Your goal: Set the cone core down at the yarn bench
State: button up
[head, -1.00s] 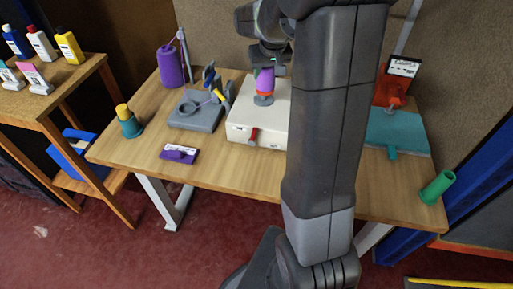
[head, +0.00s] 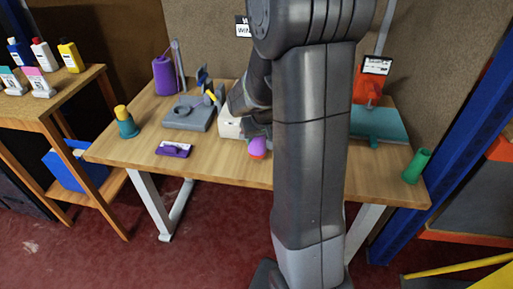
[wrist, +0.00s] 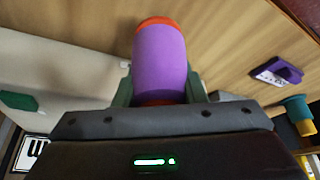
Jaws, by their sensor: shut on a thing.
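My gripper (wrist: 160,88) is shut on a purple cylinder with orange ends, which I take to be the cone core (wrist: 160,58). The two fingers hold its sides, and its far orange end is free. In the head view the cone core (head: 257,148) is in front of the white box (head: 229,127), over the front part of the wooden yarn bench (head: 215,160). My arm hides part of the box and the middle of the bench. I cannot tell whether the core touches the bench top.
A purple labelled block (head: 173,149) and a teal cup with a yellow top (head: 126,122) are left on the bench. Behind are a grey fixture (head: 188,114) and a purple yarn cone (head: 164,76). At right are a teal plate (head: 380,124) and a green tube (head: 416,165).

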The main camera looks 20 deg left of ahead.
jog(key=shift+f, duration=1.75)
jog(key=shift+f, duration=0.1)
jog(key=o, duration=1)
jog(key=shift+r, duration=0.25)
jog(key=v, duration=1.2)
jog(key=shift+p, duration=0.4)
jog(key=shift+w+a+f, duration=0.1)
jog(key=shift+f, duration=0.05)
